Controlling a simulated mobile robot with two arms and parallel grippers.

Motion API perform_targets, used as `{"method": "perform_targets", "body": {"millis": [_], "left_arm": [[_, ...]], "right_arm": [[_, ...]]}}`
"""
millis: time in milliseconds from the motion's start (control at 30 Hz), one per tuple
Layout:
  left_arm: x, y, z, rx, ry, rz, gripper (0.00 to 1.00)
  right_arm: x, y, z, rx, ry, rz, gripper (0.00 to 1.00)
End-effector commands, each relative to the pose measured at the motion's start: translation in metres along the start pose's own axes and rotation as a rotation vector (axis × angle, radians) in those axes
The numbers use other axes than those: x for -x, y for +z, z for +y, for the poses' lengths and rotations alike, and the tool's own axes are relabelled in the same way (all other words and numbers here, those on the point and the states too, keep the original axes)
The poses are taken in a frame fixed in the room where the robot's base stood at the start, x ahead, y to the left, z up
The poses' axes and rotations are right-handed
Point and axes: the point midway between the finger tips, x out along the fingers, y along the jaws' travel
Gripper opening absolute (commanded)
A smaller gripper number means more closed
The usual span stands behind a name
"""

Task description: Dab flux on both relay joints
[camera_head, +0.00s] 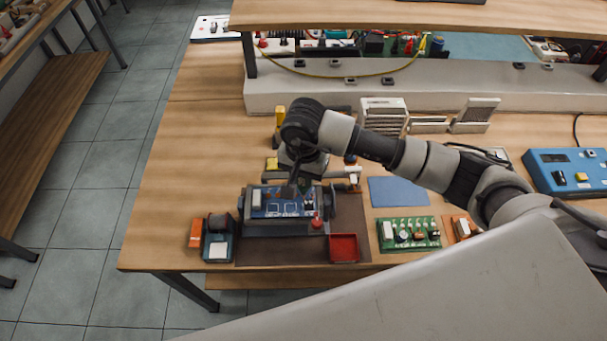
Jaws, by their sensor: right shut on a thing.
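A blue circuit board (272,208) with small parts on it sits in a dark grey holder (285,230) near the front of the bench. My right gripper (292,188) points down over the board's upper middle. It is shut on a thin tool, mostly hidden by the fingers and too small to identify. Whether the tool touches the board I cannot tell. The relay joints are too small to make out. A small red-topped item (316,221) shows at the holder's front right. My left gripper is not in view.
A red tray (344,248), a green circuit board (409,234) and a blue mat (398,191) lie to the right. A dark spool stand (217,240) is at the left. A blue instrument (566,172) stands far right. A shelf overhangs the back.

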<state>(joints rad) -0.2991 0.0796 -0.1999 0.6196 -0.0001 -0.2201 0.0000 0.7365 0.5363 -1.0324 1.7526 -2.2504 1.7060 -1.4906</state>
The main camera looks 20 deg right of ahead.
Motion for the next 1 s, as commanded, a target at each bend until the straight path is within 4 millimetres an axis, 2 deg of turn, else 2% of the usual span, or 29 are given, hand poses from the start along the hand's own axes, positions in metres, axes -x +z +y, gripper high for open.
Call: {"method": "perform_targets", "body": {"millis": [1000], "left_arm": [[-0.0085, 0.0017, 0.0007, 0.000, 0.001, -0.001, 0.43]], "right_arm": [[-0.0069, -0.0001, -0.0002, 0.000, -0.001, 0.001, 0.04]]}}
